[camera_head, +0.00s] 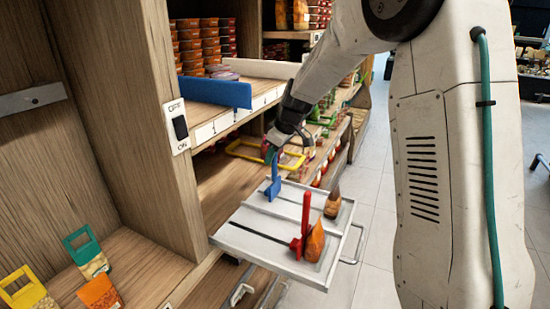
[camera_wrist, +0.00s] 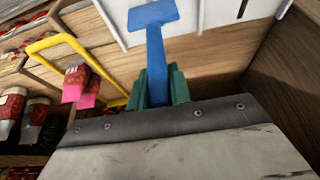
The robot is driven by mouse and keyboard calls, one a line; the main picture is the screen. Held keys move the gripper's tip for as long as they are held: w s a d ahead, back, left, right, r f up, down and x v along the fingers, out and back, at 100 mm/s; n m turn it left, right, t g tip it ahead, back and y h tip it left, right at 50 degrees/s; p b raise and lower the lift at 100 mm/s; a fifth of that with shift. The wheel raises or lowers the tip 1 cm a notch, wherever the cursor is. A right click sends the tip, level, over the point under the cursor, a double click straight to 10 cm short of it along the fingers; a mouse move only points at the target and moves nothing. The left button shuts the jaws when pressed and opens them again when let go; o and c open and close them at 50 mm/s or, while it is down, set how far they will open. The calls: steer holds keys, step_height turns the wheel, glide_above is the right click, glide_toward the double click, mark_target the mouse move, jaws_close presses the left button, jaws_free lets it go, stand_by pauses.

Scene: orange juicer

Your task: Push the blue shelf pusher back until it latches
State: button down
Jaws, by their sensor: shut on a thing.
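The blue pusher (camera_head: 274,184) stands upright in a slot of a grey tray (camera_head: 240,236) that juts out from the shelving. My gripper (camera_head: 271,156) is shut on the top of its upright bar. In the wrist view, the green fingers of my gripper (camera_wrist: 158,88) close on both sides of the blue bar (camera_wrist: 156,50), whose wide flat end points away. The fingers hide part of the bar. A separate long blue panel (camera_head: 212,92) stands along the upper shelf, apart from my gripper.
A red pusher (camera_head: 305,215) stands on the same tray, beside an orange-brown item (camera_head: 315,242) and a brown item (camera_head: 333,203). A yellow frame (camera_head: 245,152) lies behind the tray. A wooden partition with an off/on switch (camera_head: 179,128) is at left. Open floor lies right.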

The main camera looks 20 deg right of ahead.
steer(key=shift+w+a+r, duration=0.1)
steer(key=c, duration=1.3)
jaws_free()
steer(key=v, duration=0.7)
steer(key=shift+r, duration=0.3)
